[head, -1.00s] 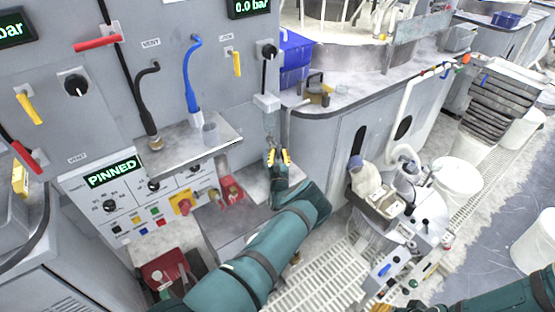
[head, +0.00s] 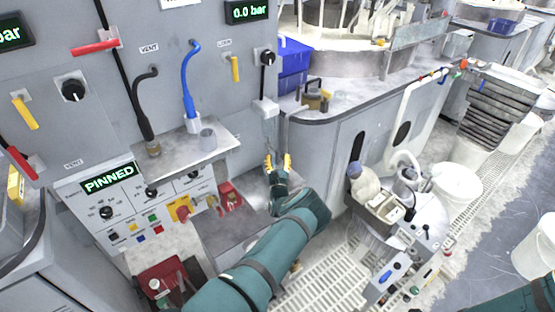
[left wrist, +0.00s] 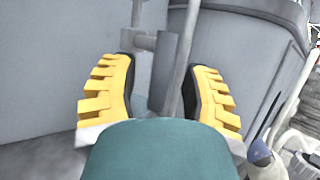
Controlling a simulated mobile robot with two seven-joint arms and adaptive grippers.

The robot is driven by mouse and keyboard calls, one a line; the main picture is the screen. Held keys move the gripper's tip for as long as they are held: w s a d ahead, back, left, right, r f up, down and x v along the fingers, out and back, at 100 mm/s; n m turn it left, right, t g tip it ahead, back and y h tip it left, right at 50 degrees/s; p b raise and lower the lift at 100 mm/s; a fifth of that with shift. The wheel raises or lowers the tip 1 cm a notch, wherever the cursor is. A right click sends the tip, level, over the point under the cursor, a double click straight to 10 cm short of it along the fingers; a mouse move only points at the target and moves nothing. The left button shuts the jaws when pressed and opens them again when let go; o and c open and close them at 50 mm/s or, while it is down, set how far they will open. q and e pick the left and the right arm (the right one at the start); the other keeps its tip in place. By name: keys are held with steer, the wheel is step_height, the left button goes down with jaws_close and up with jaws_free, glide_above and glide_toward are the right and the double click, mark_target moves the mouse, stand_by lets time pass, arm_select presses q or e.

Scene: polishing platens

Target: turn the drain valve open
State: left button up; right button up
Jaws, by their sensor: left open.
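My left gripper (head: 278,162) is open and empty, its yellow-padded fingers pointing away from me in front of the grey wall near the counter's left end. In the left wrist view, grey pipework (left wrist: 144,42) with a short cross-piece and a thin slanting rod (left wrist: 186,50) shows beyond and between the open fingers (left wrist: 160,68). I see no clear contact. Which part of this pipework is the drain valve, and how its handle stands, I cannot tell. My right gripper is out of view; only part of my right arm shows at bottom right.
A control panel with a PINNED display (head: 108,179) and a steel shelf (head: 178,153) with hoses stand on the left. A curved counter (head: 345,105) is on the right. A cart with bottles (head: 385,205) and white buckets (head: 458,182) stand on the floor. A grating (head: 318,265) lies below my arm.

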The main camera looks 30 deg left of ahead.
arm_select(q)
steer(key=v, duration=1.2)
